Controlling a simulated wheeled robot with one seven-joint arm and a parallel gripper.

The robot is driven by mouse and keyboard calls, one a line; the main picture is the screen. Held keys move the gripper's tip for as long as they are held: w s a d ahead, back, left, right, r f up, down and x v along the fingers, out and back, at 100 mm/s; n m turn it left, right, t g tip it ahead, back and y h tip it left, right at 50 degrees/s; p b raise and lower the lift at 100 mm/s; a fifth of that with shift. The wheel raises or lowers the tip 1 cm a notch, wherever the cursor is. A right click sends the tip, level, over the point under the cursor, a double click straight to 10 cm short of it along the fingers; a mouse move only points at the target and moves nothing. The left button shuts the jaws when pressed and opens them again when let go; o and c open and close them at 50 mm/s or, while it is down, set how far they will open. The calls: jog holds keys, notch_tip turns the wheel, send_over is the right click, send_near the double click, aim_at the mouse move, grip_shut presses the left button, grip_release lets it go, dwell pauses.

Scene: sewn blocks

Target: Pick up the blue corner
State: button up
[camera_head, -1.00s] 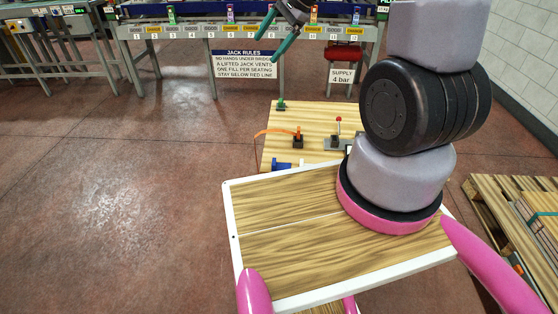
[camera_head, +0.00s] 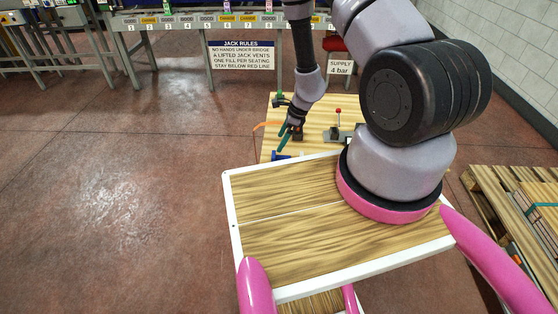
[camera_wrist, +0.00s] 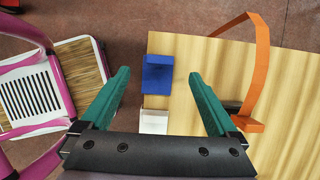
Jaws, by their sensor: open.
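The blue corner (camera_wrist: 158,76) lies at the edge of the wooden table top, between and beyond my open fingertips in the wrist view. In the head view a small part of the blue corner (camera_head: 279,156) shows at the table's near left edge, just below my fingertips. My gripper (camera_wrist: 160,74), with green fingers, is open and empty. In the head view my gripper (camera_head: 283,138) hangs above the near left part of the table, pointing down. The gap between fingers and corner is hard to judge.
A white block (camera_wrist: 154,121) sits next to the blue corner. An orange curved strip (camera_wrist: 262,62) rises beside the right finger. A red-knobbed lever (camera_head: 338,122) stands farther right on the table (camera_head: 312,104). A pallet (camera_head: 492,200) stands at the right.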

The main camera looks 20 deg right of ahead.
aim_at(274, 154)
jog(key=x, duration=0.8)
jog(key=shift+s+d, duration=0.1)
jog(key=shift+d, duration=0.05)
jog(key=c, duration=1.5)
